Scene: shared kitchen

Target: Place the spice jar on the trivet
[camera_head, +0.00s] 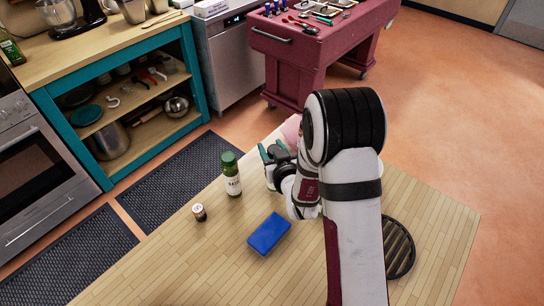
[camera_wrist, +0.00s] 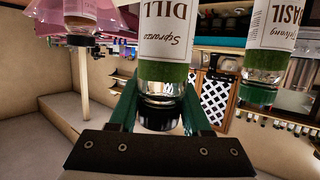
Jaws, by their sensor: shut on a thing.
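My gripper (camera_wrist: 160,115) is shut on a spice jar (camera_wrist: 166,40) labelled DILL, with green contents and a black cap. The jar appears upside down in the wrist view, with the green fingers on either side of its cap. The trivet (camera_head: 402,255), dark, round and slatted, lies at the table's right side, partly hidden by my arm. The gripper is well to its left and farther back.
A green-capped basil jar (camera_head: 232,176) stands just left of my gripper and shows in the wrist view (camera_wrist: 272,28). A pink thing (camera_head: 291,129) is partly behind my arm. Another jar (camera_wrist: 80,12) shows upper left.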

